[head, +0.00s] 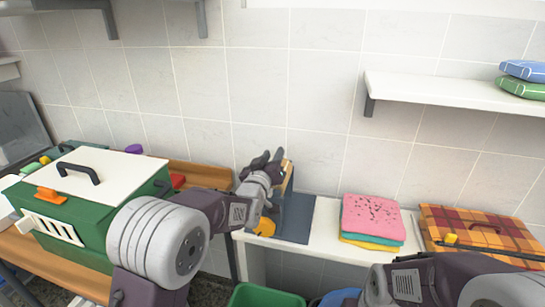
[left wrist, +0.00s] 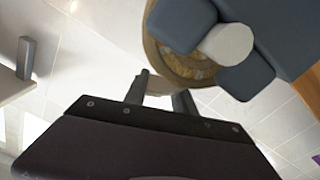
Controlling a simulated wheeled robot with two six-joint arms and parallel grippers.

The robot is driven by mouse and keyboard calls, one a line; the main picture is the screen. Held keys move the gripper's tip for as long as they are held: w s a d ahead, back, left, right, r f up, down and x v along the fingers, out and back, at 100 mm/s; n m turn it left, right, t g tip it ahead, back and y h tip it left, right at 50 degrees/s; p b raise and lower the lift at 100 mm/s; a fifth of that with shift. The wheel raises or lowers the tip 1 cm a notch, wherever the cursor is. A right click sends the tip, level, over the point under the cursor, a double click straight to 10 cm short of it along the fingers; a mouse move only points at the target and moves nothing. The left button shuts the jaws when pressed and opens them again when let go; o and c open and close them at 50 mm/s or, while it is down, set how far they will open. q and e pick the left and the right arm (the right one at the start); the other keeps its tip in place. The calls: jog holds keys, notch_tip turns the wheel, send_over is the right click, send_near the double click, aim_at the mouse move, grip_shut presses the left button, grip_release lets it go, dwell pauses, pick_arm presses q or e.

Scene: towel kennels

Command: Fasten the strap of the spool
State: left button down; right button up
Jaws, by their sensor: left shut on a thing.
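My left gripper (head: 268,165) is at a dark grey stand (head: 297,215) against the wall. A wooden part (head: 287,178) shows just right of its fingers, and an orange-yellow round piece (head: 265,227) shows below them. In the left wrist view, a round tan spool (left wrist: 193,68) sits behind dark grey blocks and a pale cylinder (left wrist: 226,44). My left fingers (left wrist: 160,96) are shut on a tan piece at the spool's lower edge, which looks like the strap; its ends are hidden. My right gripper is out of view; only its arm shows at lower right.
A green kennel (head: 90,235) with a white lid stands on a wooden bench at left. Folded pink, yellow and teal towels (head: 372,218) and a plaid case (head: 485,230) lie right of the stand. A green bin (head: 265,297) is below. A wall shelf (head: 440,92) is at upper right.

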pick_arm(q)
jog(key=shift+f, duration=0.1)
jog(key=shift+s+d+f+m+b, duration=0.1)
jog(key=shift+d+f+m+b, duration=0.3)
jog(key=shift+m+b, duration=0.5)
jog(key=m, duration=0.2)
jog(key=shift+s+d+f+m, duration=0.1)
jog(key=shift+d+f+m, duration=0.1)
jog(key=shift+d+m, duration=0.15)
jog(key=c, duration=1.2)
grip_release()
jog(key=shift+o, duration=0.4)
jog(key=shift+d, duration=0.1)
jog(key=shift+r, duration=0.15)
